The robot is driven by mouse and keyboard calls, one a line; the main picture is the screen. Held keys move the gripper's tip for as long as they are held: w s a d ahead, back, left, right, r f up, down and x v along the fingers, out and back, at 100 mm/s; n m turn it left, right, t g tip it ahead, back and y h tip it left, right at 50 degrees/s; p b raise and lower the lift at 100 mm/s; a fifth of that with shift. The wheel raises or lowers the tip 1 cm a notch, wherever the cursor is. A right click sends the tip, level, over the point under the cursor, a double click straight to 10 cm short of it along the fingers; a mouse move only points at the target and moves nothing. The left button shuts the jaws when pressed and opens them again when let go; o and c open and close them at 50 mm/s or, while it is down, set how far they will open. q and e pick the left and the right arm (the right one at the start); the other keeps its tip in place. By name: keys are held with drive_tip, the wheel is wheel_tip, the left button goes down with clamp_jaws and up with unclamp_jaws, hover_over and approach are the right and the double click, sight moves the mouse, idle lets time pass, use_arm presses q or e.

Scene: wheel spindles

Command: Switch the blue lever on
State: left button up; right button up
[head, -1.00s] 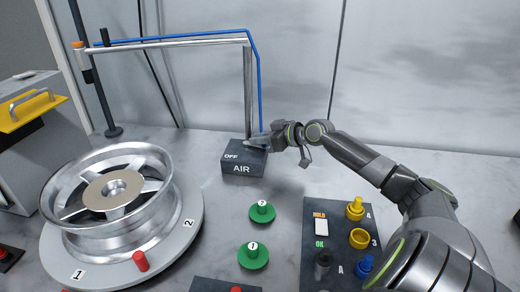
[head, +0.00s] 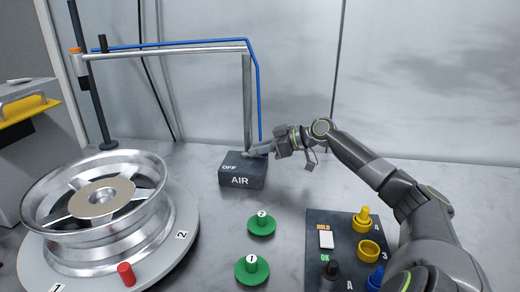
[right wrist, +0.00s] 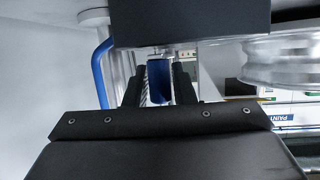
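The dark AIR box (head: 242,172) stands on the bench below the metal post, with OFF readable on its top. My right gripper (head: 256,152) reaches in from the right, low over the box's top. The blue lever (right wrist: 159,80) shows in the right wrist view between the two fingers of my right gripper (right wrist: 160,90). The fingers stand apart on either side of it, and I cannot tell whether they touch it. The gripper hides the lever in the head view. The dark box also fills the top of the wrist view (right wrist: 190,22). My left gripper is not in view.
A metal wheel (head: 95,195) sits on a round turntable (head: 185,215) at left. Green parts 1 (head: 252,270) and 2 (head: 262,223) stand in front of the box. A dark panel (head: 318,225) with yellow and blue parts lies at right, below my right arm.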

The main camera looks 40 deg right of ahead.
drive_tip(key=shift+o, duration=1.4)
drive_tip(key=shift+s+d+r, duration=0.15)
drive_tip(key=shift+s+d, duration=0.2)
drive_tip(key=shift+s, duration=0.1)
use_arm(q)
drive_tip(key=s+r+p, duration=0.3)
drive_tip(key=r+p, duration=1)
drive_tip(key=p, duration=0.3)
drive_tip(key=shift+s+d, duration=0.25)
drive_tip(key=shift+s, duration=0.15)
use_arm(e)
drive_tip(key=v, duration=1.6)
drive_tip(key=shift+s, duration=0.2)
